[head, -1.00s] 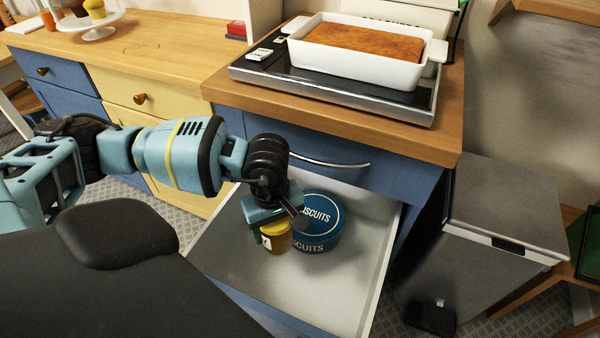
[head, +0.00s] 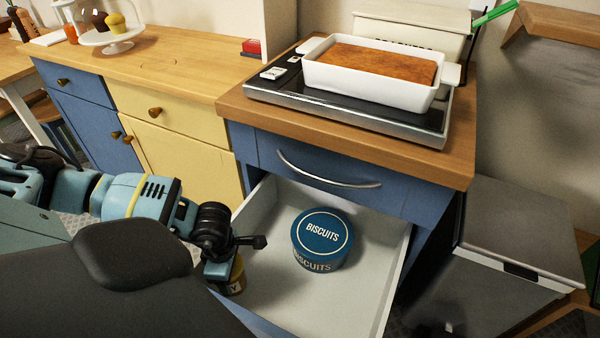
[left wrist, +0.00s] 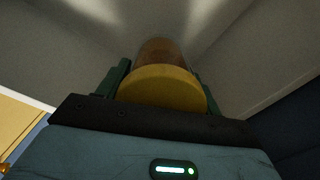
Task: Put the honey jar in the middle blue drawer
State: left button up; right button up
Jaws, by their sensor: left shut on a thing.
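The honey jar (head: 238,279), amber with a yellow lid, is held by my left gripper (head: 222,268) at the left side of the open blue drawer (head: 335,307). The left wrist view shows the yellow lid (left wrist: 162,86) between the two green fingers of the left gripper (left wrist: 160,72), which are shut on the jar. The drawer is pulled out below a closed blue drawer (head: 330,172) with a curved metal handle. I cannot tell whether the jar touches the drawer floor. My right gripper is not in view.
A blue biscuit tin (head: 322,240) stands in the open drawer, right of the jar and apart from it. The drawer's front right floor is clear. A metal bin (head: 515,270) stands to the right.

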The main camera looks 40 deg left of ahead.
pick_arm(q)
jog(key=shift+w+d+f+b, duration=0.15)
jog(key=shift+w+d+f, duration=0.65)
jog(key=shift+w+d, duration=0.9)
jog(key=shift+w+d+f+b, duration=0.15)
jog(key=shift+w+d+f, duration=0.75)
jog(key=shift+d, duration=1.6)
jog(key=shift+w+d+f+b, duration=0.15)
jog(key=shift+w+d+f, duration=0.55)
jog(key=shift+w+d, duration=1.05)
jog(key=shift+s+d, duration=0.35)
jog(key=shift+s, duration=0.05)
jog(key=shift+f, duration=0.2)
jog(key=o, duration=1.2)
jog(key=shift+r, duration=0.15)
jog(key=shift+r, duration=0.35)
jog(key=shift+r+p, duration=1)
jog(key=shift+r, duration=4.7)
